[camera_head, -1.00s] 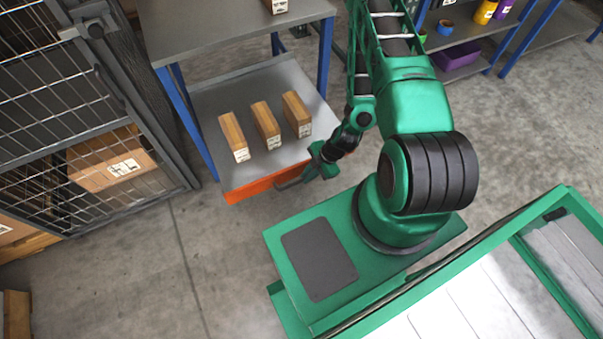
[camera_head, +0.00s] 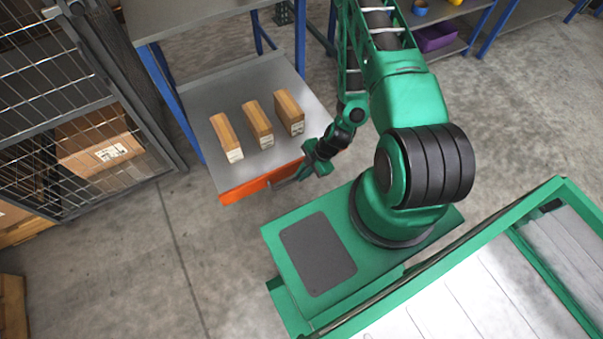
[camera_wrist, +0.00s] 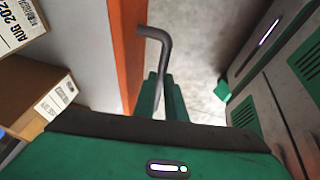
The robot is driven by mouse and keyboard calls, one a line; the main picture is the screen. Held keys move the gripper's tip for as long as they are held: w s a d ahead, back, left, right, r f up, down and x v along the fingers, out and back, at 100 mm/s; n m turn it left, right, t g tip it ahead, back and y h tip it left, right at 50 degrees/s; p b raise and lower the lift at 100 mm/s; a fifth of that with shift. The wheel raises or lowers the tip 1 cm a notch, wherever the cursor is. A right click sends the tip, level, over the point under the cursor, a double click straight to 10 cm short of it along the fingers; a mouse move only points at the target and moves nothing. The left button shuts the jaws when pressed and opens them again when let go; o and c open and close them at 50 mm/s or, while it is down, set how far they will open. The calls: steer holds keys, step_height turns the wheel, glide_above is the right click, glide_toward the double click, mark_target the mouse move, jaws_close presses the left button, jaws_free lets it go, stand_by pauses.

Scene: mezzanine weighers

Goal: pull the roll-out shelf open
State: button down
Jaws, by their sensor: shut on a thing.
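The roll-out shelf (camera_head: 185,98) is a grey tray with an orange front (camera_head: 262,183). It stands well out from under the grey-topped table (camera_head: 190,15) with blue legs. Three upright tan boxes (camera_head: 257,124) stand in a row on it. My gripper (camera_head: 306,166) is at the right part of the orange front, shut on the shelf's grey bar handle. In the wrist view the bent handle (camera_wrist: 157,35) runs down between the green fingers (camera_wrist: 163,92). The fingers partly hide the grip.
A wire-mesh cage (camera_head: 60,100) with a carton (camera_head: 100,150) stands left of the shelf. A blue-legged rack with a purple bin (camera_head: 436,37) is at the back right. Concrete floor (camera_head: 140,250) lies clear in front of the shelf.

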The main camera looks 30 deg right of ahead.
steer(key=shift+d, duration=0.2)
steer(key=c, duration=1.8)
jaws_free()
steer(key=shift+a, duration=0.15)
steer(key=v, duration=1)
steer(key=shift+r, duration=0.35)
